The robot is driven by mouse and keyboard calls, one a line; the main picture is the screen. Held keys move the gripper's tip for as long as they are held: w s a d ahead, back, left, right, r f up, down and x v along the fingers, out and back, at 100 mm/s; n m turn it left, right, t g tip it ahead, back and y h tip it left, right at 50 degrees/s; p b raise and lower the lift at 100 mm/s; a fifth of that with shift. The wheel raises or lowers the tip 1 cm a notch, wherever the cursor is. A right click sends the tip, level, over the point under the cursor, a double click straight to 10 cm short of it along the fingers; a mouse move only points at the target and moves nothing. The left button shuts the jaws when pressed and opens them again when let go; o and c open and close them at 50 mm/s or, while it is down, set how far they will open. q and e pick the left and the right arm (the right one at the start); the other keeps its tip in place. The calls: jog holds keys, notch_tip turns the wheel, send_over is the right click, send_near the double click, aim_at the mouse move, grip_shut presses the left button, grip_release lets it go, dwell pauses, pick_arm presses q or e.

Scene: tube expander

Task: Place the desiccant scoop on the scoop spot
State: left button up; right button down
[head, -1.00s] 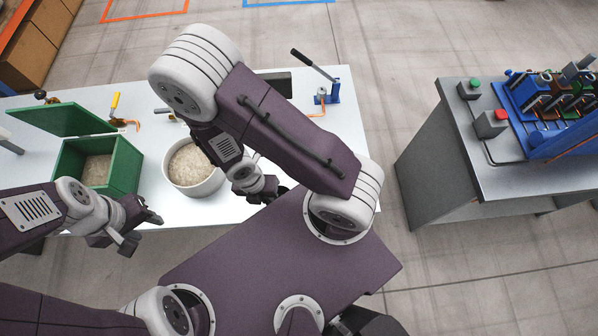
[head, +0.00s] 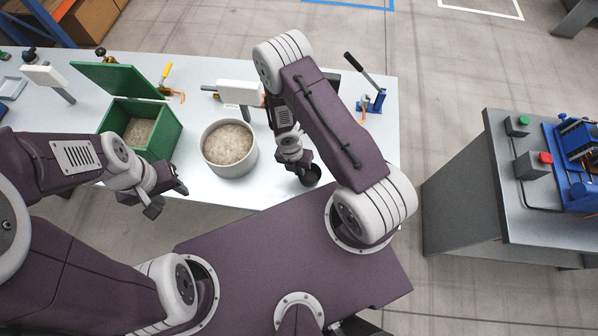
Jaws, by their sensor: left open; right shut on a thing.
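My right gripper (head: 301,164) is over the white table (head: 360,140), right of the white bowl. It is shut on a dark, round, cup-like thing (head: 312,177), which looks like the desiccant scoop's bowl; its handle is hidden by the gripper. I cannot tell whether it touches the table. The white bowl (head: 244,163) holds pale grains. My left gripper (head: 168,197) is open and empty near the table's front edge, in front of the green box. I cannot make out a marked scoop spot; my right arm covers part of the table.
A green box (head: 165,142) with its lid open holds grains, left of the bowl. White panels (head: 236,92) stand behind the bowl. A blue lever tool (head: 372,102) stands at the back right. A separate grey bench (head: 510,190) with blue equipment is at the right.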

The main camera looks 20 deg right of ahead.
jog(key=shift+f, duration=0.85)
jog(key=shift+w, duration=0.2)
jog(key=shift+f, duration=0.15)
jog(key=c, duration=1.6)
grip_release()
jog(key=shift+s, duration=0.15)
pick_arm(q)
jog(key=shift+w+f, duration=0.1)
jog(key=shift+f, duration=0.5)
notch_tip(320, 180, up, 8)
jog(key=p, duration=0.8)
pick_arm(e)
jog(key=r, duration=0.4)
jog(key=a+r, duration=0.1)
jog(key=r, duration=0.3)
jog(key=w+r, duration=0.1)
jog(key=r, duration=0.3)
jog(key=shift+w+a+r, duration=0.1)
jog(key=shift+a+r, duration=0.15)
